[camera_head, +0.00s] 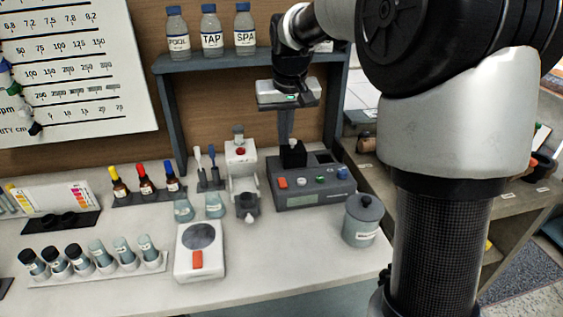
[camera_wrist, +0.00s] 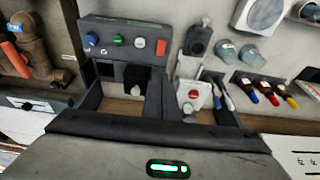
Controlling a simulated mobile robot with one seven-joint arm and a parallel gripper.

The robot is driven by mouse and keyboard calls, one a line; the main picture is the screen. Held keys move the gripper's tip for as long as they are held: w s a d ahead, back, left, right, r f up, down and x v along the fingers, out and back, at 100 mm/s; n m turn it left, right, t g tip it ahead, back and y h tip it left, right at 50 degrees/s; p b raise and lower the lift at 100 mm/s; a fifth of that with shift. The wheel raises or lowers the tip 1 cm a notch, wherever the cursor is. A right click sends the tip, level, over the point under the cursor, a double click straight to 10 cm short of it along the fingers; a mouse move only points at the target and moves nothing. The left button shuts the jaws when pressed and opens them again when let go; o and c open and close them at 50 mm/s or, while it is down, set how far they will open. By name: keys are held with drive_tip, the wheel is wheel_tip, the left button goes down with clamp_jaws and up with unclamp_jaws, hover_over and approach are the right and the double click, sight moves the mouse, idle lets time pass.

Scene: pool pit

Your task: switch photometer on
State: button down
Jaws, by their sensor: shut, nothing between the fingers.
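The photometer (camera_head: 315,190) is a dark grey box on the bench, with a black block (camera_head: 293,154) on top at the back and a small dark display. Its front carries an orange-red switch (camera_head: 282,183) at the left, then white, green and blue buttons. In the wrist view the photometer (camera_wrist: 125,27) appears turned round, with the red switch (camera_wrist: 161,47) at the right end of the row. My gripper (camera_head: 286,136) is shut and empty. It points down above the back of the photometer, near the black block. I cannot tell whether it touches that block.
A white and grey instrument (camera_head: 242,168) stands left of the photometer, a lidded grey jar (camera_head: 362,220) to its right. A scale (camera_head: 200,250) with an orange switch lies in front left. A shelf (camera_head: 240,61) with bottles is behind.

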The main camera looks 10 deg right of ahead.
sight(282, 182)
drive_tip(key=x, duration=0.4)
drive_tip(key=s+x, duration=0.1)
drive_tip(key=x, duration=0.4)
drive_tip(key=b+x, duration=0.1)
drive_tip(key=x, duration=0.3)
drive_tip(key=shift+f, duration=0.55)
drive_tip(key=shift+f, duration=0.3)
drive_tip(key=shift+s, duration=0.1)
drive_tip(key=shift+s+b, duration=0.4)
drive_tip(key=shift+s, duration=0.4)
drive_tip(key=shift+r, duration=0.15)
